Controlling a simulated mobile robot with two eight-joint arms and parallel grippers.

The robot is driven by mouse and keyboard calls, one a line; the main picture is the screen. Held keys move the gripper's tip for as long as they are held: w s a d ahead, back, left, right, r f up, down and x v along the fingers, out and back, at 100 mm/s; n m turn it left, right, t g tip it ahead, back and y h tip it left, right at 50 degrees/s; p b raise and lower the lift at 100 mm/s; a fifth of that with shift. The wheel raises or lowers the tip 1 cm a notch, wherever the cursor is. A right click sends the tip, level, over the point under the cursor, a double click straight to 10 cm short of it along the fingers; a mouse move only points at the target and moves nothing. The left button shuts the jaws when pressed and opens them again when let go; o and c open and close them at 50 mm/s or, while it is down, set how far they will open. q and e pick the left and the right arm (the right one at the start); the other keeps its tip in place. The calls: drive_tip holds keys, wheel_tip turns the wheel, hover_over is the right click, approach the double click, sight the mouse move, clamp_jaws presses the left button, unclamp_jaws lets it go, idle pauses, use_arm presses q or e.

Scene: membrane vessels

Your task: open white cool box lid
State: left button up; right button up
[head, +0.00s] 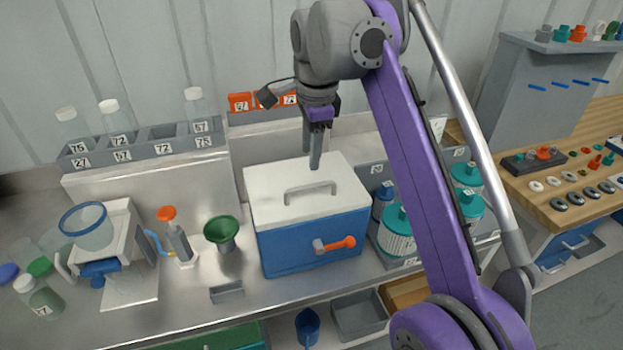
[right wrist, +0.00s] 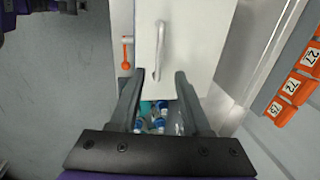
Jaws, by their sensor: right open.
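The cool box has a blue body (head: 290,252) and a white lid (head: 265,190) that lies shut on top. A grey bar handle (head: 310,188) stands on the lid, and an orange and grey latch (head: 336,243) is on the front. My right gripper (head: 314,165) points down above the lid, just behind the handle in the head view. In the right wrist view, its fingers (right wrist: 159,78) are spread and empty. The handle (right wrist: 160,48) shows beyond the fingertips on the white lid (right wrist: 190,40), clear of the fingers. My left gripper is not in view.
Teal-capped jars (head: 397,232) and a blue bottle stand close on the box's right. Behind are orange numbered bins (head: 240,102) and a grey bottle rack (head: 140,150).

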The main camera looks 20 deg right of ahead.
sight(308, 186)
drive_tip(key=f, duration=0.2)
drive_tip(key=w+f+b, duration=0.1)
drive_tip(key=f, duration=0.2)
drive_tip(key=f+b, duration=0.1)
drive_tip(key=f, duration=0.1)
drive_tip(key=shift+w+f, duration=0.2)
drive_tip(key=shift+f, duration=0.15)
drive_tip(key=shift+w+f, duration=0.15)
drive_tip(key=shift+f, duration=0.45)
clamp_jaws()
idle(0.5)
